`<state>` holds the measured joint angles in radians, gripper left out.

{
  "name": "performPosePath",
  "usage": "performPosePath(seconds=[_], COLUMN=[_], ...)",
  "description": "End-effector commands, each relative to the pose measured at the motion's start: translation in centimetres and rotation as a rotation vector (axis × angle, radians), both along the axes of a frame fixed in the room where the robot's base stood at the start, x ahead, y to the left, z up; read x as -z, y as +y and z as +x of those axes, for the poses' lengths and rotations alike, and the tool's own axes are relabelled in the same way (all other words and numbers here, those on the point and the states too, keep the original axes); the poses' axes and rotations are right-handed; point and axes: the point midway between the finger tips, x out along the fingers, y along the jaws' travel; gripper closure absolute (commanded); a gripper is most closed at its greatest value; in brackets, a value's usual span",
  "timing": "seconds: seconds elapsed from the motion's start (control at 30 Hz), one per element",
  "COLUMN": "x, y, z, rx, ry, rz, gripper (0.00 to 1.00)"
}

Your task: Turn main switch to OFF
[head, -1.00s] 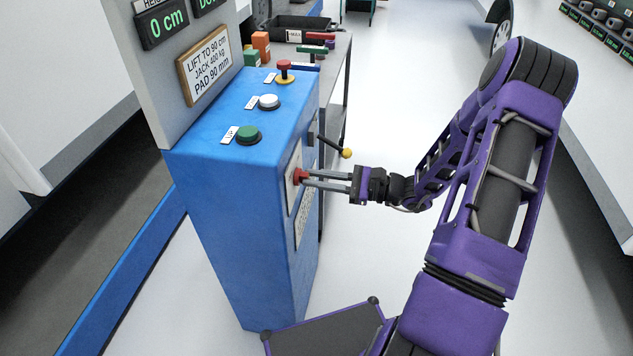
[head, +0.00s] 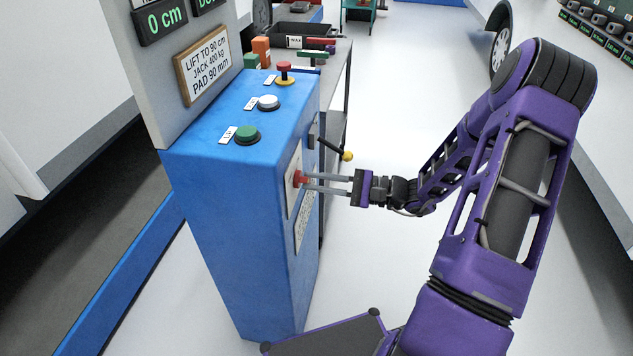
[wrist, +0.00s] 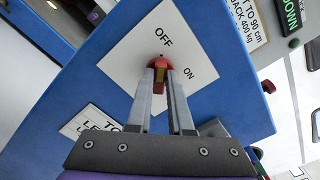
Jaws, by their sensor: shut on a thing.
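The main switch is a red knob (wrist: 158,62) on a white plate (wrist: 133,50) fixed to the side of the blue cabinet (head: 235,230). In the wrist view the word OFF lies above the knob and ON lies to its right, both tilted in the picture. My gripper (wrist: 164,75) is shut on the red knob, with one finger on each side of it. In the head view the red knob (head: 298,178) shows at my fingertips. The fingers partly hide the knob, so I cannot tell for sure which label it points to.
A lever with a yellow ball end (head: 346,155) sticks out just above my gripper. Green (head: 246,133), white (head: 268,102) and red (head: 284,68) buttons sit on the cabinet top. A grey bench (head: 338,75) stands behind. The floor to the right is clear.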

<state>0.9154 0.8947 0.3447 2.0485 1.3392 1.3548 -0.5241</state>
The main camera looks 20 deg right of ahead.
Motion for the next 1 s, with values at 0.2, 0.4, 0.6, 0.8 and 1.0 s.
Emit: performPosePath(seconds=[0.2, 0.4, 0.6, 0.8, 1.0], x=[0.0, 0.0, 0.0, 0.0, 0.0], y=[-0.1, -0.1, 0.0, -0.6, -3.7], z=[0.0, 0.0, 0.0, -0.3, -2.0], rx=[0.001, 0.001, 0.001, 0.001, 0.005], ry=[-0.001, -0.001, -0.001, -0.001, 0.000], rz=[-0.002, -0.001, -0.001, 0.000, -0.002], gripper=[1.00, 0.53, 0.51, 0.51, 0.51])
